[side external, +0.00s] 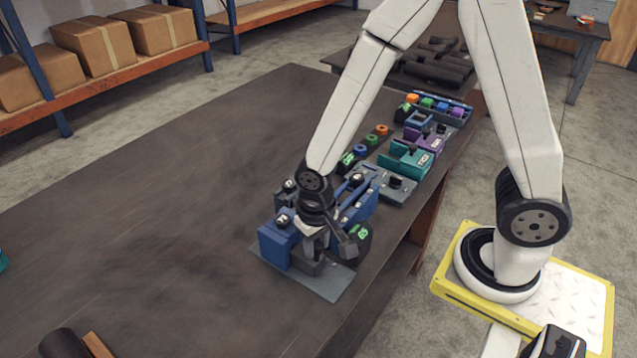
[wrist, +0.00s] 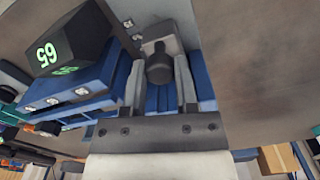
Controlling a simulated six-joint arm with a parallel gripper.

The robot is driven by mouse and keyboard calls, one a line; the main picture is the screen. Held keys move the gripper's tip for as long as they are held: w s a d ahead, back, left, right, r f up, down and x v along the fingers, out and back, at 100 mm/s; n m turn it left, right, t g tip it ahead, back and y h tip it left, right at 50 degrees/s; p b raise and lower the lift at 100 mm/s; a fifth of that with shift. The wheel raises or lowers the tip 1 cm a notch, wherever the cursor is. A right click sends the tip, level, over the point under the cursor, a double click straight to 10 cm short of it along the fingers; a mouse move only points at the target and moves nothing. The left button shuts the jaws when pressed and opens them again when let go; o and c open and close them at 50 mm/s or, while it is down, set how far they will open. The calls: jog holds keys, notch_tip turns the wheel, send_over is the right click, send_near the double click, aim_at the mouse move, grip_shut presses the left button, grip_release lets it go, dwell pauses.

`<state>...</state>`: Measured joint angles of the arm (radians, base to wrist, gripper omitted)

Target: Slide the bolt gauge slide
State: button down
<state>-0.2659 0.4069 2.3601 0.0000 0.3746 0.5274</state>
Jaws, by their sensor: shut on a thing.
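The bolt gauge slide shows in the wrist view as a dark grey block with a round knob (wrist: 160,62). My gripper (wrist: 160,75) has its two fingers on either side of this knob and is shut on it. In the side external view my gripper (side external: 312,250) points down at the blue gauge fixture (side external: 275,243), at the near end of its grey base plate (side external: 333,284). The fingers and wrist hide most of the slide there. Blue rails of the fixture (wrist: 205,90) show beside and behind the fingers in the wrist view.
A dark block marked 65 (wrist: 68,45) stands close beside the fixture; it also shows in the side external view (side external: 357,240). Purple and teal fixtures (side external: 405,158) and small coloured parts line the bench behind. The bench's left side (side external: 150,220) is mostly clear.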

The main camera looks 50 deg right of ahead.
dwell(0.4)
jog(key=shift+s, duration=2.3)
jog(key=shift+c, duration=1.9)
grip_release()
jog(key=shift+r, duration=0.1)
notch_tip(320, 180, up, 8)
jog(key=shift+f, duration=0.2)
